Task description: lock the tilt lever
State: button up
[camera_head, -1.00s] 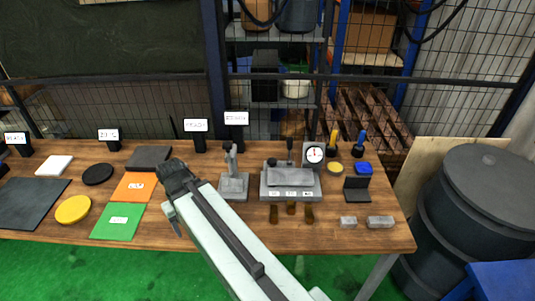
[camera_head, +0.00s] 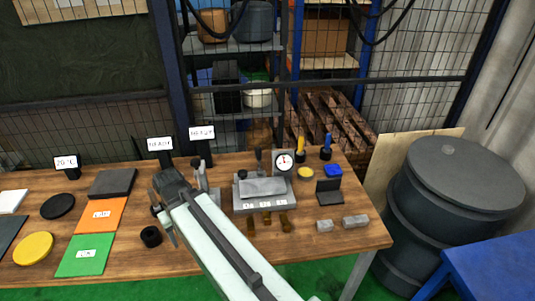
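A grey fixture (camera_head: 264,203) with a dial gauge (camera_head: 284,161) stands on the wooden bench. A dark-knobbed upright lever (camera_head: 259,158) rises at its back, and several brown handles (camera_head: 266,218) stick out at its front. Left of it is a smaller grey stand with an upright post (camera_head: 202,175), partly hidden by my arm. I cannot tell which part is the tilt lever. My gripper (camera_head: 165,226) points down left of the small stand, apart from the fixture. Its fingers are small and partly hidden, so its opening is unclear.
A black ring (camera_head: 151,237) lies beside my gripper. Orange (camera_head: 99,214) and green (camera_head: 84,256) mats and a yellow disc (camera_head: 33,249) lie left. Small grey blocks (camera_head: 355,221) and a black stand (camera_head: 329,192) are right. A dark barrel (camera_head: 455,215) stands beyond the bench's right end.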

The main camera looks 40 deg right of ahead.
aim_at(259, 152)
jog(key=u, duration=2.2)
jog(key=k, duration=0.6)
jog(key=z, duration=2)
jog(key=i, duration=0.95)
jog(key=u, duration=0.05)
